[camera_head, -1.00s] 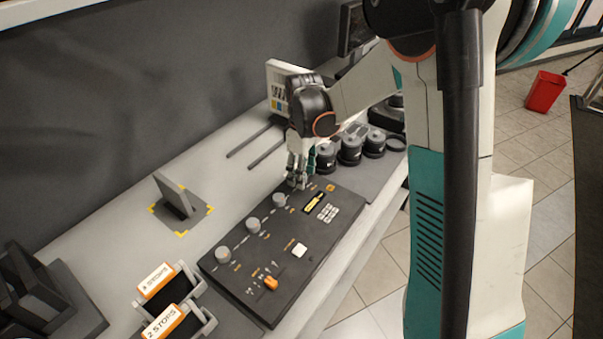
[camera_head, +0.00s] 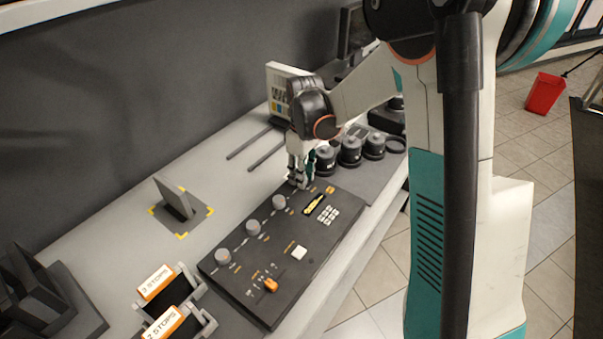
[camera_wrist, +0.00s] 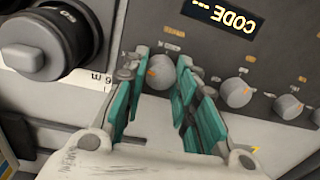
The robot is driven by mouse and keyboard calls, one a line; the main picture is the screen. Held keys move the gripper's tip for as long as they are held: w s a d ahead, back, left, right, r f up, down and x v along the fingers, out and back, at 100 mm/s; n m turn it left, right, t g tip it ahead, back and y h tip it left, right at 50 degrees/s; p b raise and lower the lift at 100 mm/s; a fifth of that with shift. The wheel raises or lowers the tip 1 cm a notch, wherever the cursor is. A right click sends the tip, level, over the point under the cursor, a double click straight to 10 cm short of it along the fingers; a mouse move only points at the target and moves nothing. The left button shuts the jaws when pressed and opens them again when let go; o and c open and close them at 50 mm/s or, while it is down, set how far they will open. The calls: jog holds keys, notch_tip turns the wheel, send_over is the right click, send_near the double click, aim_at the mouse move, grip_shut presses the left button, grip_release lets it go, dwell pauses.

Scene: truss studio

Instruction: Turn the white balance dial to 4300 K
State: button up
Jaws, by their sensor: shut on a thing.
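The dark control panel (camera_head: 318,238) lies on the bench with a row of grey dials along its far side. My gripper (camera_head: 298,182) points down at the dial at the panel's far end and hides that dial in the head view. In the wrist view my gripper (camera_wrist: 161,66) has its teal-padded fingers on both sides of this grey dial (camera_wrist: 160,74), shut on it. An orange mark shows on the dial. Its label is too small to read, so I cannot confirm its name or setting. Other dials (camera_wrist: 236,92) sit to the right, free.
Black cylindrical lenses (camera_head: 350,150) stand close beside my gripper. The panel also has a white keypad (camera_head: 327,214), a white button (camera_head: 299,253) and an orange switch (camera_head: 270,285). The bench left of the panel has free room.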

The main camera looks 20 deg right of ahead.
jog(key=m, duration=1)
jog(key=shift+m+t, duration=0.3)
jog(key=shift+m+p, duration=0.3)
jog(key=shift+m, duration=1.5)
jog(key=o, duration=1)
jog(key=shift+s, duration=0.1)
jog(key=shift+o, duration=0.2)
notch_tip(320, 180, up, 12)
jog(key=shift+s+d, duration=0.15)
jog(key=shift+d, duration=0.2)
